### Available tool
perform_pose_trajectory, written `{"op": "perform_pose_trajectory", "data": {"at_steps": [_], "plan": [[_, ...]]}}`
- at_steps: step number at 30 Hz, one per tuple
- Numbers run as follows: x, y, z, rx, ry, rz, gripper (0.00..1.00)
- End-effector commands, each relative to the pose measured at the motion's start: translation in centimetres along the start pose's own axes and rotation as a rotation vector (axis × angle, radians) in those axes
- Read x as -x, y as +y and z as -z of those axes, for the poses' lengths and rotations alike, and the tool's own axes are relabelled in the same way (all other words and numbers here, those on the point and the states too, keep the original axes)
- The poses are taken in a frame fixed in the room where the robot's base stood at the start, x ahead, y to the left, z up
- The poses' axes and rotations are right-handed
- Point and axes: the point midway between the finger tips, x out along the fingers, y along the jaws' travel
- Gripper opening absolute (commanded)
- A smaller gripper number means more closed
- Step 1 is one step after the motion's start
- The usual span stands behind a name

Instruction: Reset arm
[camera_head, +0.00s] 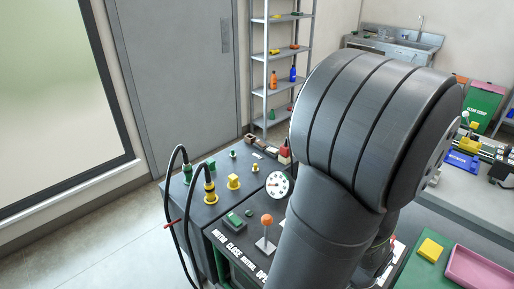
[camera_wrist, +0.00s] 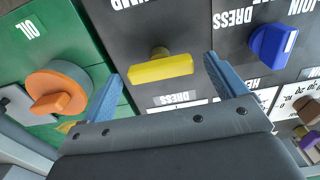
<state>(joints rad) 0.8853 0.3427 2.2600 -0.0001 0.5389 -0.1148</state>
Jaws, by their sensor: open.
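My gripper (camera_wrist: 164,68) shows in the wrist view with its two blue fingers spread apart and nothing held. A yellow bar-shaped knob (camera_wrist: 161,70) on a dark panel (camera_wrist: 135,25) lies in line with the gap between the fingertips; I cannot tell how far away it is. In the head view my large grey arm fills the centre right and hides part of the cart (camera_head: 208,222); my gripper does not show there.
The wrist view shows an orange knob (camera_wrist: 57,90) on green at left and a blue knob (camera_wrist: 272,45) at right. In the head view, a lever with an orange ball (camera_head: 266,219), a round gauge (camera_head: 278,185) and black cables (camera_head: 168,190) stand up from the cart.

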Motion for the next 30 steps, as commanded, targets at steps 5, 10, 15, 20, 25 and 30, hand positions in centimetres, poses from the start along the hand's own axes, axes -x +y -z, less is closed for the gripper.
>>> {"op": "perform_pose_trajectory", "data": {"at_steps": [5,10,15,20,25,30], "plan": [[0.3,0.0,0.1,-0.1,0.005,0.0,0.9],[2.4,0.0,0.1,-0.102,0.005,0.0,0.9],[4.6,0.0,0.1,-0.102,0.006,0.0,0.9],[6.8,0.0,0.1,-0.102,0.005,0.0,0.9],[9.3,0.0,0.1,-0.102,0.005,0.0,0.9],[12.2,0.0,0.1,-0.101,0.005,0.0,0.9]]}}
